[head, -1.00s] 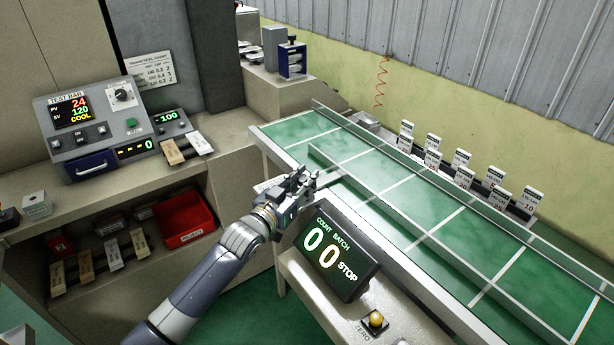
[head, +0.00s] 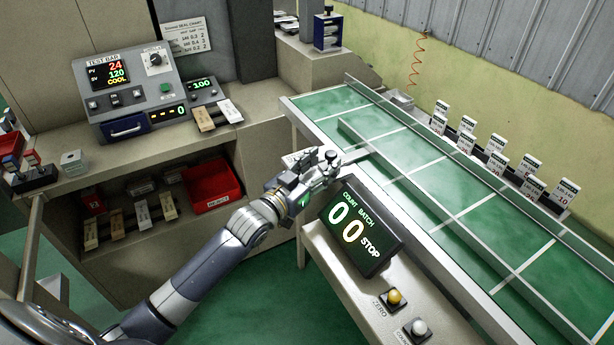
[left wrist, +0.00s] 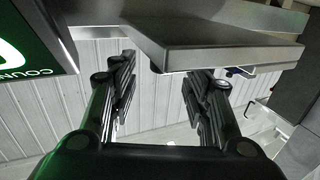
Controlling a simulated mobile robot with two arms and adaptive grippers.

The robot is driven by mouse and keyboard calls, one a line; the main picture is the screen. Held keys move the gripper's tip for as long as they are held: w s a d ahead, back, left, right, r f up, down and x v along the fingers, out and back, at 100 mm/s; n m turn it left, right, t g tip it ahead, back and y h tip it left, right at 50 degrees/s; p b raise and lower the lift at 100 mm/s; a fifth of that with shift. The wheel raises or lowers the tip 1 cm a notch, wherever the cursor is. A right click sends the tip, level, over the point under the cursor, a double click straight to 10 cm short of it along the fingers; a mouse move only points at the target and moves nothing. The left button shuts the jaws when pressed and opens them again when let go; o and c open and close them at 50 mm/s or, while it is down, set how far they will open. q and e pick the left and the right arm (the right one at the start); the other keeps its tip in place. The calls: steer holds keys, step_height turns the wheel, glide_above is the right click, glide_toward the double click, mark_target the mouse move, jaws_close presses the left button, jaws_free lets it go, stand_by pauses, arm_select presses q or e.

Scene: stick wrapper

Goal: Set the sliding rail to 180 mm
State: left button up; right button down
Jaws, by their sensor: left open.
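The sliding rail (head: 440,193) is a long thin grey bar running lengthwise over the green conveyor bed (head: 420,180). A flat grey metal tab (head: 356,156) juts from the bed's near edge, just beyond the fingertips. My left gripper (head: 328,163) is open and empty beside this edge, above the count display. In the left wrist view, a metal plate (left wrist: 215,45) lies beyond the spread fingers (left wrist: 165,78). Whether a finger touches it I cannot tell. No millimetre scale is readable. My right gripper is not in view.
The count display (head: 362,228), reading 00 and STOP, stands close below my left gripper. Yellow (head: 393,297) and white (head: 419,327) buttons sit in front. White cards (head: 500,163) line the far side. A test bar unit (head: 125,90) and red bin (head: 211,186) are left.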

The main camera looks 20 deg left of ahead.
arm_select(q)
steer(key=v, duration=0.6)
steer(key=shift+s, duration=0.3)
steer(key=shift+o, duration=0.2)
